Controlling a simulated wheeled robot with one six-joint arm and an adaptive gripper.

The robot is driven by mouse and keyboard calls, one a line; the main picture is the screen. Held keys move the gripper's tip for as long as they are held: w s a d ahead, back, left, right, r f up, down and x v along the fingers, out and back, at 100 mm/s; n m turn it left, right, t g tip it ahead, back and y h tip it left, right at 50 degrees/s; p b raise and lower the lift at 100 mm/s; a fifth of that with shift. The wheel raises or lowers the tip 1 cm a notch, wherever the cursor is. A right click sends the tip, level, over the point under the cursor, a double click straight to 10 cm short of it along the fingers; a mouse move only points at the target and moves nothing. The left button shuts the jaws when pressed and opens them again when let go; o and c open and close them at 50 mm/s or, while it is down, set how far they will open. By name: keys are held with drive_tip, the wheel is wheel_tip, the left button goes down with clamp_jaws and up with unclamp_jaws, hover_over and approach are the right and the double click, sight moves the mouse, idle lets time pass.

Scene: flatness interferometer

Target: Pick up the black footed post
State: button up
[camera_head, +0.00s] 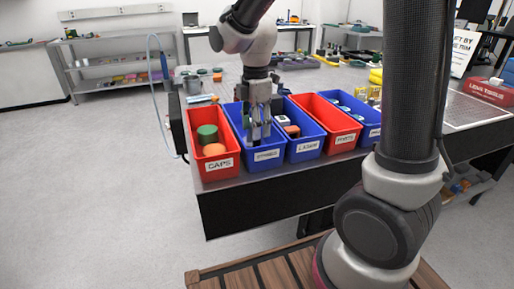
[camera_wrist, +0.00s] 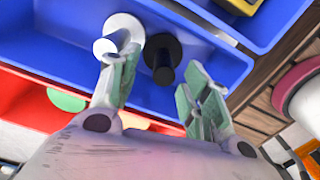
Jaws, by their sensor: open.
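The black footed post (camera_wrist: 162,60) shows in the wrist view, a dark round piece lying or standing inside a blue bin (camera_wrist: 60,47). A white round piece (camera_wrist: 122,30) is close beside it on the left. My gripper (camera_wrist: 158,95) is open, with its pale green finger pads on either side below the post in the picture. Nothing is between the pads that I can see as held. In the head view my gripper (camera_head: 257,134) points down into the blue bin (camera_head: 266,155) second from the left; the post is hard to make out there.
A red bin (camera_head: 219,168) with green and orange pieces stands left of the blue one. Another blue bin (camera_head: 305,147) and a red bin (camera_head: 344,140) stand to the right. The bin walls are close around my gripper.

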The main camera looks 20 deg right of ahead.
sight(257, 142)
drive_tip(key=f, duration=0.5)
drive_tip(key=shift+s+f, duration=0.25)
drive_tip(key=shift+f, duration=0.05)
clamp_jaws()
